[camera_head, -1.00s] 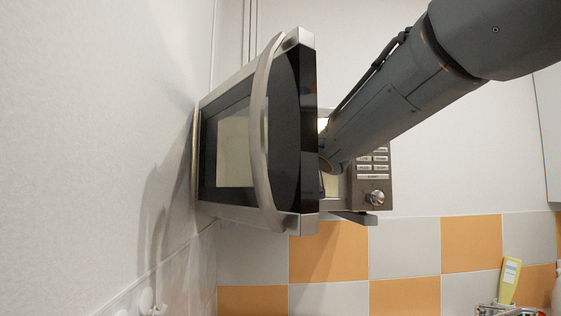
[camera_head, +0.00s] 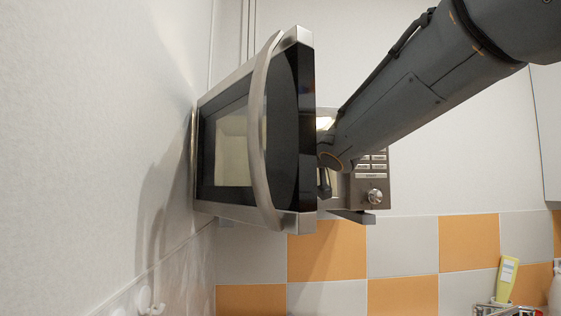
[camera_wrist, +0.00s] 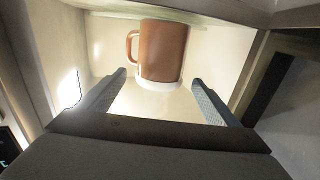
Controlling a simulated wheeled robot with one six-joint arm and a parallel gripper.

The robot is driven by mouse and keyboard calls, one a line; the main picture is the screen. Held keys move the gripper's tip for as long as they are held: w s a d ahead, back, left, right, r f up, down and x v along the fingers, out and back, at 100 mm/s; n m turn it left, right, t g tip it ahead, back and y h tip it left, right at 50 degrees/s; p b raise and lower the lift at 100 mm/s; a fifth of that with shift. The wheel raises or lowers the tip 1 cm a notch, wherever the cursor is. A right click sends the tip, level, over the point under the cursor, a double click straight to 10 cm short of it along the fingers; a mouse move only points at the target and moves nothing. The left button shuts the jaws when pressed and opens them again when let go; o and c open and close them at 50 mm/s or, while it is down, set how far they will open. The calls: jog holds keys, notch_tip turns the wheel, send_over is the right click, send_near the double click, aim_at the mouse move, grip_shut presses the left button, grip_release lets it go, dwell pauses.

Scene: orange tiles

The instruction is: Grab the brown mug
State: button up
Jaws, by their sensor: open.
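The brown mug (camera_wrist: 163,50) stands inside the lit microwave in the wrist view, with its handle on the left and a pale band at its base. My gripper (camera_wrist: 160,82) is open, with one finger to the left and one to the right of the mug's lower part. The mug lies just beyond the fingertips, and I cannot tell whether they touch it. In the head view, the microwave (camera_head: 368,198) has its door open, and the door hides my gripper and the mug.
The open microwave door (camera_head: 306,130) stands left of my arm, close to it. The cavity walls (camera_wrist: 229,55) enclose my gripper on both sides. A control panel with a knob is right of the opening. A yellow bottle (camera_head: 507,277) is at the lower right.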

jog(key=shift+v, duration=2.45)
